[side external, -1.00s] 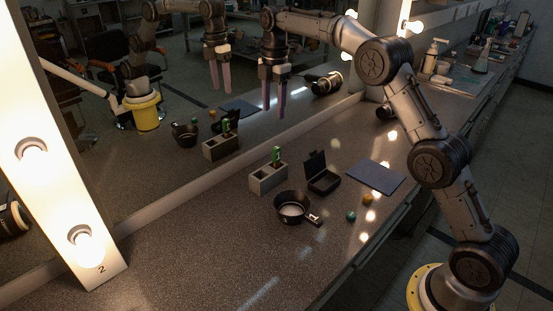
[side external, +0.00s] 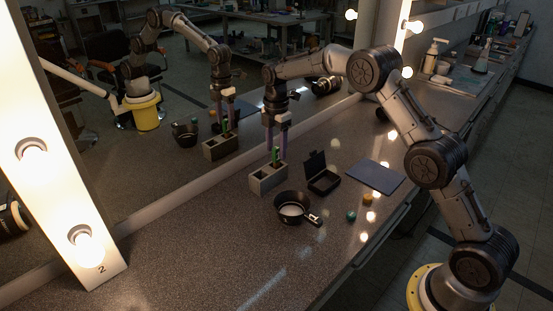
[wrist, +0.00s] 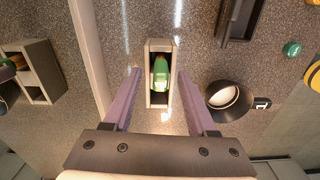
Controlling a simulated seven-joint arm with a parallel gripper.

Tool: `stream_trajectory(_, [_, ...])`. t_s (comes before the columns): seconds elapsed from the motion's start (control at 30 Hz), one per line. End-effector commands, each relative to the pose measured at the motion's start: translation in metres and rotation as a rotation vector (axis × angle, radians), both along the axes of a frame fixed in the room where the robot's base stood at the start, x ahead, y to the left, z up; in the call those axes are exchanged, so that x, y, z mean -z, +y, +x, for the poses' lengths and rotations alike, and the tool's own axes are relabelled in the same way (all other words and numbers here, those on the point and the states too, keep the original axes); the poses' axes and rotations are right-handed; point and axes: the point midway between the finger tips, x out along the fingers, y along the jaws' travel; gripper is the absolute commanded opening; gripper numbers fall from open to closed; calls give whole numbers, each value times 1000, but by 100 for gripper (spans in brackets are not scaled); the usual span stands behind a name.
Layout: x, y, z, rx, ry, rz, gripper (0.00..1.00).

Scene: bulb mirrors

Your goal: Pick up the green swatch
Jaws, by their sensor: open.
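The green swatch (side external: 276,155) stands upright in the right-hand slot of a grey two-slot block (side external: 267,181). I cannot tell whether a finger touches anything.
A black pan (side external: 291,208) stands in front of the block. An open black case (side external: 322,178), a dark flat mat (side external: 375,176), a teal ball (side external: 351,215) and a yellow piece (side external: 368,199) lie to the right. The mirror behind repeats the scene. The counter's left front is clear.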

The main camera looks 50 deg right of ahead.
Motion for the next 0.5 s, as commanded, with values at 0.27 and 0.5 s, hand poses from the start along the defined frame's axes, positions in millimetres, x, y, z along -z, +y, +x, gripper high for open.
stream_trajectory(0.27, [26, 0, -1, 0, -1, 0, 57])
stream_trajectory(0.5, [26, 0, -1, 0, -1, 0, 50])
